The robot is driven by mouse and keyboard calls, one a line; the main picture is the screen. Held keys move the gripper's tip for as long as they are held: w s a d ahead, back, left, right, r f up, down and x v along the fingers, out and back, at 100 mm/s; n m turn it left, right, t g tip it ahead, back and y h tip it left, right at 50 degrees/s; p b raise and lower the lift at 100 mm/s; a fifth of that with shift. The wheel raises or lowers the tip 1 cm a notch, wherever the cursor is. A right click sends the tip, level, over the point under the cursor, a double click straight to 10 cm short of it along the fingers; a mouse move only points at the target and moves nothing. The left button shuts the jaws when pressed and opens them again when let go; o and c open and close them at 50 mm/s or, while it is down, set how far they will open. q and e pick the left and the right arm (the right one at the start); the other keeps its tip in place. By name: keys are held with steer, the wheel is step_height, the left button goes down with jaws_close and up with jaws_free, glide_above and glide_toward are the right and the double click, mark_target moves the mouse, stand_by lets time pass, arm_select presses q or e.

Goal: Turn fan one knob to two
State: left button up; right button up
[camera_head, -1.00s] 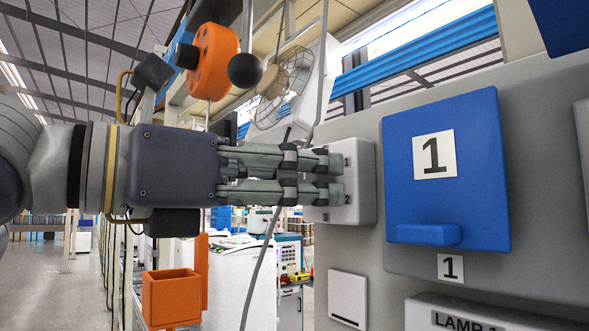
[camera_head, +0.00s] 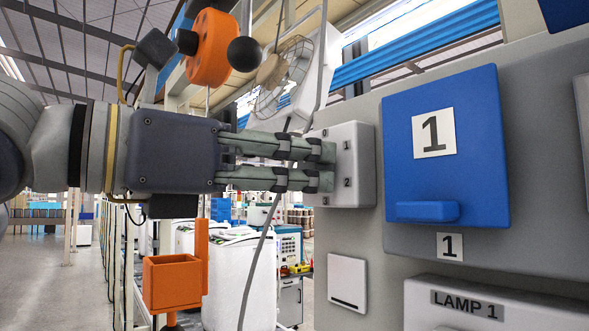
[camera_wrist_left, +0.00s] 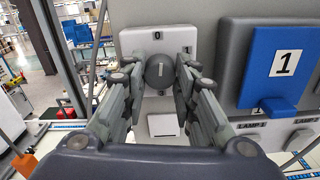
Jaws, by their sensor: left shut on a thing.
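The fan one control is a pale box (camera_head: 362,165) on the grey panel, with numbers along its face. In the left wrist view the box (camera_wrist_left: 132,42) shows a 0 at the top and a 1 to its right. A dark round knob (camera_wrist_left: 160,69) with a short, roughly upright light mark sits in front of it. My left gripper (camera_head: 325,165) has its fingers on both sides of the knob and is shut on it; in the wrist view the fingertips (camera_wrist_left: 160,72) flank it. In the head view the fingers hide the knob. My right gripper is not in view.
A blue cover (camera_head: 465,150) marked 1 sits right of the control box. The LAMP 1 box (camera_head: 480,315) and a white switch plate (camera_head: 347,285) are below. A fan (camera_head: 285,80) stands behind. An orange disc (camera_head: 208,55) and orange bin (camera_head: 172,283) are at left.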

arm_select(q)
steer(key=m+b, duration=0.1)
steer(key=m, duration=0.1)
steer(key=shift+m, duration=0.3)
steer(key=m+b, duration=0.1)
steer(key=m, duration=0.1)
steer(key=shift+m, duration=0.4)
steer(key=m, duration=0.2)
steer(key=shift+m, duration=0.3)
steer(key=m, duration=0.3)
steer(key=shift+r+m, duration=0.1)
steer(key=shift+m, duration=0.2)
steer(key=m, duration=1)
steer(key=shift+m, duration=0.4)
